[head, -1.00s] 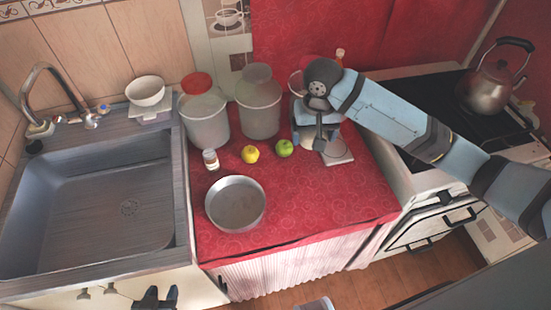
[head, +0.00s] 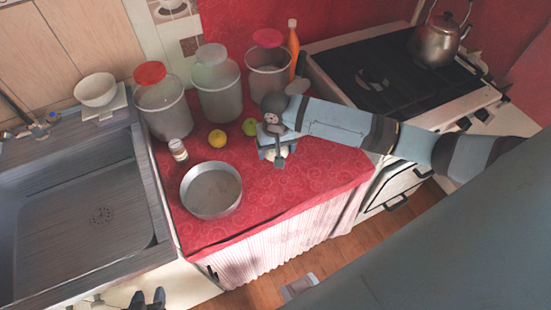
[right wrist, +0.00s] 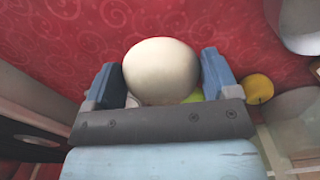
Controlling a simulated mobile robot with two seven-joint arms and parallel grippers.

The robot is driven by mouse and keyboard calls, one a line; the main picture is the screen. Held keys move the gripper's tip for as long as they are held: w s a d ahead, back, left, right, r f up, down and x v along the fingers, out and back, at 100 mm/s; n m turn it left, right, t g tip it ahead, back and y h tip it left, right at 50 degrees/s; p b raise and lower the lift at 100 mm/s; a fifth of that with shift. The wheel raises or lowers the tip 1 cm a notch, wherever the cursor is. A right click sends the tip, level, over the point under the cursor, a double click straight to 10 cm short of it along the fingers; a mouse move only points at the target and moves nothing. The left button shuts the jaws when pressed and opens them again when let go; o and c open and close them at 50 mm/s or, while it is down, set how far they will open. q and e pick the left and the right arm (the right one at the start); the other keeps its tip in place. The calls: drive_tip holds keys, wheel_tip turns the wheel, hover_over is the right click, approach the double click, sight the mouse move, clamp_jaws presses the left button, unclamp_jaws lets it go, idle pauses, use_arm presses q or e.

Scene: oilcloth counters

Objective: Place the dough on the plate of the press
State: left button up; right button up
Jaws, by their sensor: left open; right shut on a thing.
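The dough is a pale round ball (right wrist: 160,72) between the fingers of my right gripper (right wrist: 161,88), which is shut on it. In the head view the dough (head: 284,155) shows partly under my right gripper (head: 274,150), over the red counter (head: 320,180) beside the green fruit. A grey disc with a dark upright handle (head: 298,87) shows behind my right arm and may be part of the press. The plate of the press is not clearly seen; my arm covers that area. My left gripper (head: 148,298) is open and empty at the bottom edge, in front of the counter.
A metal pan (head: 211,190), a yellow fruit (head: 217,140), a green fruit (head: 250,127) and a small jar (head: 178,150) stand left of my right gripper. Several buckets (head: 217,85) line the back. The stove (head: 400,75) is at right. Red cloth right of the pan is clear.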

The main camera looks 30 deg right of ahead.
drive_tip(key=shift+f, duration=2.75)
drive_tip(key=o, duration=0.9)
drive_tip(key=shift+f, duration=0.1)
drive_tip(key=shift+c, duration=0.2)
